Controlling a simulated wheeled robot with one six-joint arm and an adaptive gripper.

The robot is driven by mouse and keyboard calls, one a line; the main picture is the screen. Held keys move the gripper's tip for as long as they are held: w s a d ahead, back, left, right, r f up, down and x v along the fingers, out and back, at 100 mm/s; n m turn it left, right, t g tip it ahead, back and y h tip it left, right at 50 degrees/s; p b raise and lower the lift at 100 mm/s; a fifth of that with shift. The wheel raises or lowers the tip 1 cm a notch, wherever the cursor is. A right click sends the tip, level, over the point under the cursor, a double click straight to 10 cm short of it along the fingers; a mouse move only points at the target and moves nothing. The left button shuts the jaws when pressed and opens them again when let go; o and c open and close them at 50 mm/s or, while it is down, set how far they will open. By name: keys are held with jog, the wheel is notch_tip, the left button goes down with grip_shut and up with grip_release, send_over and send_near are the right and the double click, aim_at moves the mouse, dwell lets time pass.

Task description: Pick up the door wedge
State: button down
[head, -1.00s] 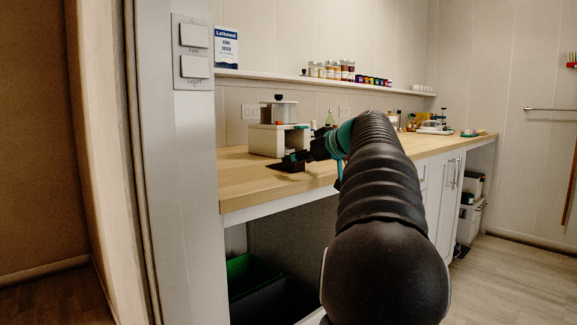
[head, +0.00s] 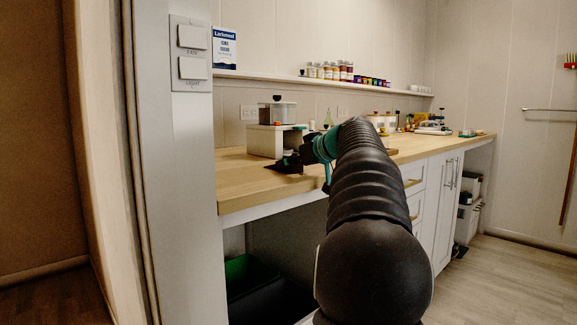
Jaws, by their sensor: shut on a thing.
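The door wedge (head: 281,168) is a small dark shape low over the wooden counter, near its front left edge. My gripper (head: 291,161) is at the wedge and shut on it. The gripper's fingers are dark and small and blend with the wedge, so their outline is hard to make out. I cannot tell whether the wedge still touches the counter. My own arm hides part of the counter to the right.
A wall shelf (head: 290,78) with several jars runs above. The door frame (head: 177,200) stands at the left. Green bin (head: 250,270) sits below the counter.

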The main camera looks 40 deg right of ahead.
jog(key=shift+r, duration=0.15)
notch_tip(320, 180, up, 18)
jog(key=p, duration=0.7)
